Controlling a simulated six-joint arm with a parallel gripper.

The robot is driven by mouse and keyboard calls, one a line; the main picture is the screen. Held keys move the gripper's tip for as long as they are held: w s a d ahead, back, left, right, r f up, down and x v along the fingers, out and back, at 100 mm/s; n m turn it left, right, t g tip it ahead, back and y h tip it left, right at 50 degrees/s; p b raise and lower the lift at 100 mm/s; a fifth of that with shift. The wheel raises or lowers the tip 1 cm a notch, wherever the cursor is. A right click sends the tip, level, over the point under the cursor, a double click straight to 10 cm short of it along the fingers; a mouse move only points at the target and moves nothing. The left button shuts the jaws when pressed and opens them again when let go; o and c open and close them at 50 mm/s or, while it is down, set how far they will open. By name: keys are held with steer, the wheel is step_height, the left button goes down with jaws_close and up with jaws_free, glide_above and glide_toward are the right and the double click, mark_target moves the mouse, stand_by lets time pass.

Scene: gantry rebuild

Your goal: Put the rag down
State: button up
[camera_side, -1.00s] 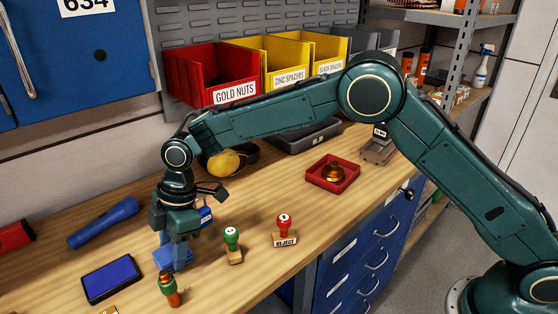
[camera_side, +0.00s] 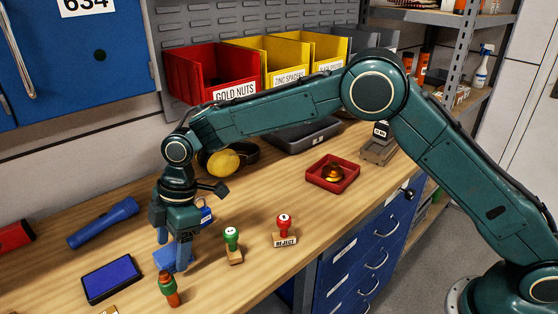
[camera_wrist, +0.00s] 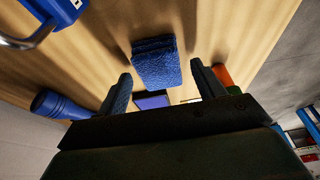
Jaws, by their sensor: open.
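The rag (camera_side: 162,258) is a folded blue cloth on the wooden bench, under my gripper (camera_side: 174,254). In the wrist view the rag (camera_wrist: 157,64) lies between and just past the fingertips of my gripper (camera_wrist: 160,76), with a gap on each side. My gripper is open and points down, its fingers low at either side of the rag. In the side view the fingers hide part of the rag.
A blue padlock (camera_side: 206,214) is behind the gripper. A green-handled stamp (camera_side: 233,245) and a red REJECT stamp (camera_side: 284,231) stand to the right. An orange-and-green item (camera_side: 169,290) stands in front. A blue ink pad (camera_side: 112,279) and flashlight (camera_side: 103,223) lie left.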

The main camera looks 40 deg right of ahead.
steer(key=v, duration=1.1)
steer(key=shift+d+r, duration=0.1)
steer(key=shift+r, duration=0.05)
steer(key=s+d+r+m+t, duration=0.2)
steer(key=s+d+r+m, duration=0.35)
steer(key=d, duration=0.35)
steer(key=s+d+r+m+t, duration=0.1)
steer(key=s+d+r+m, duration=0.3)
steer(key=s+d+r, duration=0.45)
steer(key=s+d+f+m+t+h, duration=0.1)
steer(key=s+d+f+m, duration=0.2)
steer(key=s+d, duration=0.4)
steer(key=s+d+f+m+t+h, duration=0.1)
steer(key=s+d+f+m+h, duration=0.1)
steer(key=s+d+f+m, duration=0.2)
steer(key=s+d+m, duration=0.1)
steer(key=s+d, duration=0.2)
steer(key=s, duration=0.3)
steer(key=shift+s+t, duration=0.25)
steer(key=shift+t, duration=0.05)
